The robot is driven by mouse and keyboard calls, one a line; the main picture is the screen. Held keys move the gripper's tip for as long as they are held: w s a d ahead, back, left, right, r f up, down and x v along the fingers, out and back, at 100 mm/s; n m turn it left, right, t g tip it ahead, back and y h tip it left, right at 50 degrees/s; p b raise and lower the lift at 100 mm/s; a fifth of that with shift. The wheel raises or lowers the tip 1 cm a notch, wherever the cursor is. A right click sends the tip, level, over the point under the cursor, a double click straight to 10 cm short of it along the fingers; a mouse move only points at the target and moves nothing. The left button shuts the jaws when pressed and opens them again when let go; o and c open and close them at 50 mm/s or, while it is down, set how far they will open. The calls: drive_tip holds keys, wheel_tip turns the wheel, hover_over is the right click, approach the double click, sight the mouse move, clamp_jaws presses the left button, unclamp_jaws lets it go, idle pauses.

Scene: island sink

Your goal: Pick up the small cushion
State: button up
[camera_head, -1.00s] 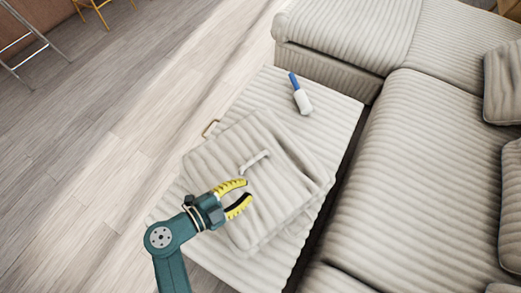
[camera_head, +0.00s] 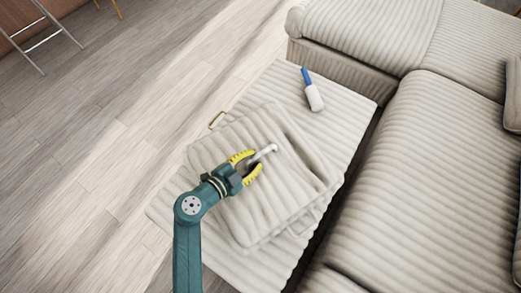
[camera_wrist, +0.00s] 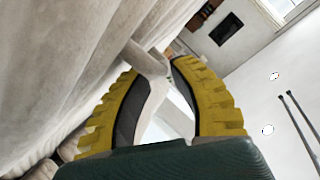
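The small cushion (camera_head: 282,188) is a pale ribbed square on the ottoman (camera_head: 335,108). A pale handle-like bar (camera_head: 268,150) lies across the cushion's top. My gripper (camera_head: 256,163), with yellow-edged fingers, is over the middle of the cushion with its tips around one end of the bar. In the wrist view the bar (camera_wrist: 147,60) runs between the fingertips, and a gap shows between the fingers. The gripper looks open; firm contact with the bar cannot be told. Pale fabric (camera_wrist: 60,60) fills the left of the wrist view.
A white and blue lint-roller-like object (camera_head: 314,97) lies on the ottoman's far end. A ribbed sofa (camera_head: 430,170) stands to the right behind a narrow gap. Small loops (camera_head: 216,119) show at the edge of the cushion.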

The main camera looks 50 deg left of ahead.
drive_tip(key=x, duration=0.3)
drive_tip(key=shift+w+b, duration=0.3)
drive_tip(key=shift+s, duration=0.15)
clamp_jaws()
